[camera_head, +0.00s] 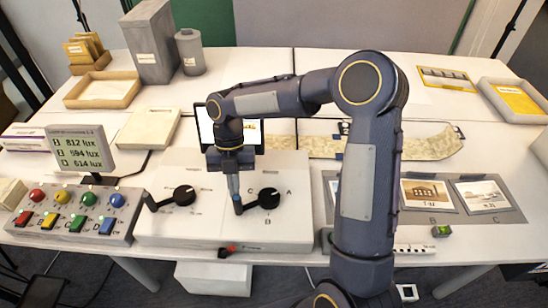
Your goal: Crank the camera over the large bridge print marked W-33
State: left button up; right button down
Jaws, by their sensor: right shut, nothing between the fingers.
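My right gripper (236,205) is shut, pointing down at the handle end of the right crank (268,198). The fingers hide part of that handle; I cannot tell whether they touch it. This crank has a black hub with letters A, B and C around it. The left crank (184,195) has its handle out to the left. On the grey board (440,218), a building print (427,194) lies at B and another print (480,194) at C. My right arm hides most of the board's left slot. I cannot make out a W-33 mark. The screen (207,125) is partly hidden by my arm.
A panel with coloured knobs and buttons (75,214) and a lux display (80,150) stand at the left. Grey boxes (152,45) and trays (103,90) stand behind. A long unrolled sheet (430,145) lies behind the board.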

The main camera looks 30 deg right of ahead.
dwell(0.5)
jog(key=v, duration=0.7)
jog(key=shift+r, duration=0.4)
dwell(0.4)
